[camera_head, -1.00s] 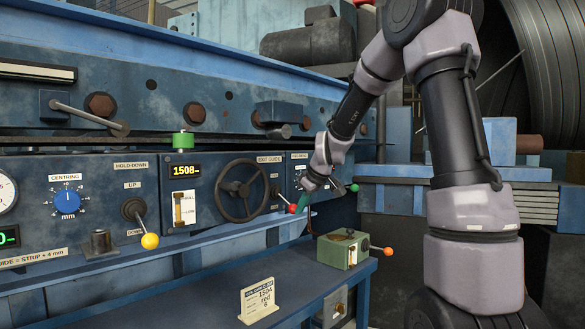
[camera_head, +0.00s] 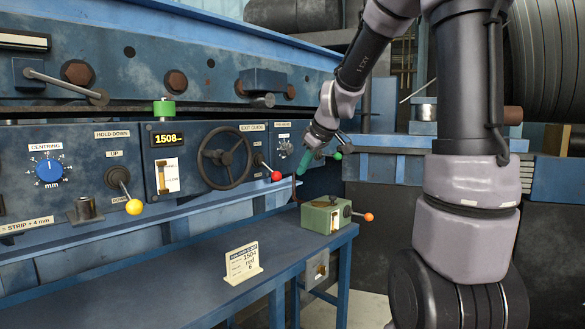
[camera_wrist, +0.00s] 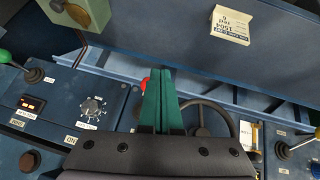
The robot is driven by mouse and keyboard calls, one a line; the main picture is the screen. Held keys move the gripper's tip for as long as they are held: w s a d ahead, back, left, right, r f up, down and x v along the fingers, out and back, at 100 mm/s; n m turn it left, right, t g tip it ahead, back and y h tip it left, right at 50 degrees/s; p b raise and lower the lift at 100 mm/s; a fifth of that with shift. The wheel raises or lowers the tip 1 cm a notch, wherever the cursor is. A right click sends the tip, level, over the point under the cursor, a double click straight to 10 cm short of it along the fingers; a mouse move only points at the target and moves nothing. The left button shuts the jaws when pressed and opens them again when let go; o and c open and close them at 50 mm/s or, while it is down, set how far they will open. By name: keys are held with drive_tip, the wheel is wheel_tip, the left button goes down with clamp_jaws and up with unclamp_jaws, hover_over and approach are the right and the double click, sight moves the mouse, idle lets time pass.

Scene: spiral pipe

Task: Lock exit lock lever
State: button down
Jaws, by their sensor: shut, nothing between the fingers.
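A short lever with a red ball knob (camera_head: 276,176) sticks out of the blue panel, right of the black handwheel (camera_head: 225,158) and below the "EXIT GUIDE" label (camera_head: 253,128). I take it for the exit lock lever, though no lock label is readable. My gripper (camera_head: 302,165) is just right of the red knob, with its green fingers pointing down and left. In the wrist view the closed green fingers (camera_wrist: 158,75) hide most of the red knob (camera_wrist: 144,84). I cannot tell whether they touch it. Nothing is held.
A yellow-knobbed lever (camera_head: 134,206) is at left and a green-knobbed lever (camera_head: 346,149) lies right of my gripper. A green box (camera_head: 326,214) with an orange-knobbed handle stands below on the blue table (camera_head: 200,290). A card (camera_head: 243,262) stands there too.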

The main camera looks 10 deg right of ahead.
drive_tip(key=shift+s+d+r, duration=0.1)
drive_tip(key=shift+s+d, duration=0.25)
drive_tip(key=shift+s, duration=0.3)
drive_tip(key=shift+s+d, duration=0.3)
drive_tip(key=shift+s, duration=0.35)
drive_tip(key=s+r+m, duration=0.2)
drive_tip(key=s+m, duration=0.4)
drive_tip(key=s, duration=0.5)
drive_tip(key=s+r+m, duration=0.3)
drive_tip(key=s+m, duration=0.3)
drive_tip(key=s, duration=0.5)
drive_tip(key=shift+h, duration=0.3)
